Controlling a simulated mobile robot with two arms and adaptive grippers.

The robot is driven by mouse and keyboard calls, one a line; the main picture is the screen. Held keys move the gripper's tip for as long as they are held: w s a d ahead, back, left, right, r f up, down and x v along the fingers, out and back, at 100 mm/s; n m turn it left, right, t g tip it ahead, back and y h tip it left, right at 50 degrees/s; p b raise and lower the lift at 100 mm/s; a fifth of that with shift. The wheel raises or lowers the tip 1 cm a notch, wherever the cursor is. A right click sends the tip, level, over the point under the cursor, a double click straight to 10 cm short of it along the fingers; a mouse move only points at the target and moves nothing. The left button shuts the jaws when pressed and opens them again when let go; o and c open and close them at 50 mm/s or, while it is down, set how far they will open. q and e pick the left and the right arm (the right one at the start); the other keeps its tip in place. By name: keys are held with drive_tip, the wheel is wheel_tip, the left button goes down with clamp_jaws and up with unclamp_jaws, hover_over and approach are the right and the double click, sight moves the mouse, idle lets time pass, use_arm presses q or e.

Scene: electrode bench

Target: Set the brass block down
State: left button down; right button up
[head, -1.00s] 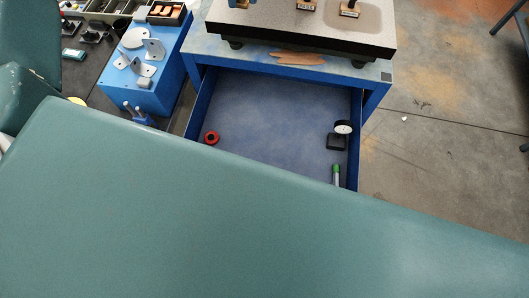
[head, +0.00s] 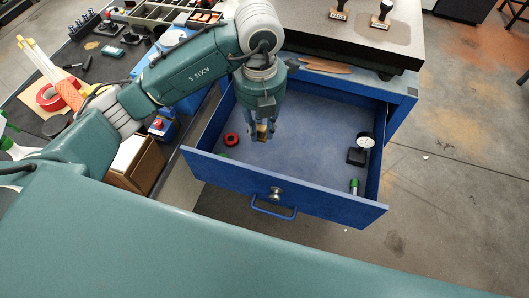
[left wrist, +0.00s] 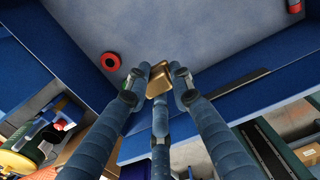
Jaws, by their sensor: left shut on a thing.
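The small brass block (head: 262,131) is held between the fingertips of my left gripper (head: 261,136). In the left wrist view the brass block (left wrist: 158,82) shows between the three dark blue fingers, which are shut on it. The gripper points down over the open blue drawer (head: 310,140), nearer its left side and front. I cannot tell how high the block is above the drawer floor. My right gripper is in neither view.
In the drawer, a red ring (head: 231,139) lies left of the gripper, a dial gauge (head: 365,142) stands on the right, and a green-capped tube (head: 354,186) lies near the front. The drawer's middle is clear. A granite plate (head: 390,30) sits above at the back.

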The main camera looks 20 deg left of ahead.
use_arm(q)
wheel_tip(320, 180, down, 7)
drive_tip(key=shift+s+r+p, duration=0.1)
drive_tip(key=shift+p, duration=0.4)
drive_tip(key=shift+f, duration=2.45)
drive_tip(key=c, duration=1.5)
unclamp_jaws()
drive_tip(key=shift+o, duration=0.2)
drive_tip(key=shift+r, duration=0.1)
wheel_tip(320, 180, up, 12)
drive_tip(key=shift+f+b, duration=0.1)
drive_tip(key=shift+b, duration=0.6)
